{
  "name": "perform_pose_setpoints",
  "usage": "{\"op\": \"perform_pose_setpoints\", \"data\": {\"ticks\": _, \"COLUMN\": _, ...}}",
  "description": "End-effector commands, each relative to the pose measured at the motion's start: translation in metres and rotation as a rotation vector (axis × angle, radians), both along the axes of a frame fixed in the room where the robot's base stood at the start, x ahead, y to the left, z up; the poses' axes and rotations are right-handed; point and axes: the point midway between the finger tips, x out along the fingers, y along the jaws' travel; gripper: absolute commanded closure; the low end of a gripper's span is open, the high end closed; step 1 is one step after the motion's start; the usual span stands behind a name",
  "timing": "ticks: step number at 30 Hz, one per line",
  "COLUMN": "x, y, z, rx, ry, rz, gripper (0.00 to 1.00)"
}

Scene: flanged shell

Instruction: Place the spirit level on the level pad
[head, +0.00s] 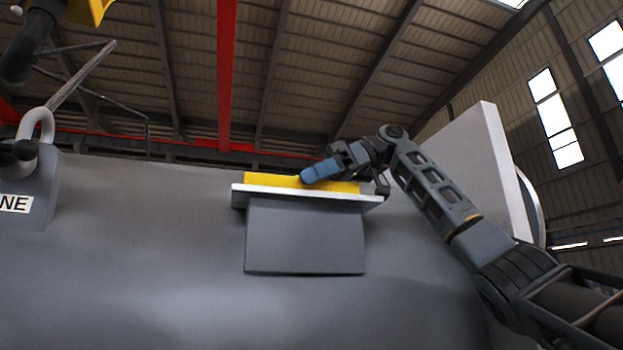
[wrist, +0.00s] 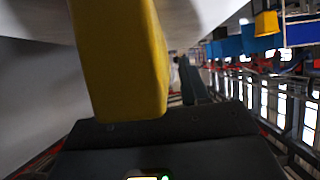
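The yellow spirit level (head: 278,181) lies lengthwise along the top of the level pad (head: 300,192), a light-edged plate on a grey bracket on the shell. It looks level with the plate; I cannot tell whether its whole underside touches. My gripper (head: 345,180) is at the level's right part, with a blue finger in front of its upper edge and a dark finger near the plate's right end. In the wrist view the level (wrist: 120,60) is large and close, reaching down to my gripper's dark body. One dark finger shows to its right; the other side is hidden, so its grip is unclear.
The large grey shell (head: 130,260) fills the lower view, with a broad flange (head: 470,160) at right. A lifting lug with a shackle (head: 38,125) stands at left. A yellow hook block (head: 90,8) hangs at upper left. Above the pad is open air.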

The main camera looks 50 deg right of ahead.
Motion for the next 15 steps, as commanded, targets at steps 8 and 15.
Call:
{"op": "perform_pose_setpoints", "data": {"ticks": 8, "x": 0.000, "y": 0.000, "z": 0.000, "rx": 0.000, "ry": 0.000, "rz": 0.000, "gripper": 0.47}}
{"op": "perform_pose_setpoints", "data": {"ticks": 15, "x": -0.009, "y": -0.013, "z": 0.011, "rx": 0.002, "ry": -0.002, "rz": -0.002, "gripper": 0.47}}
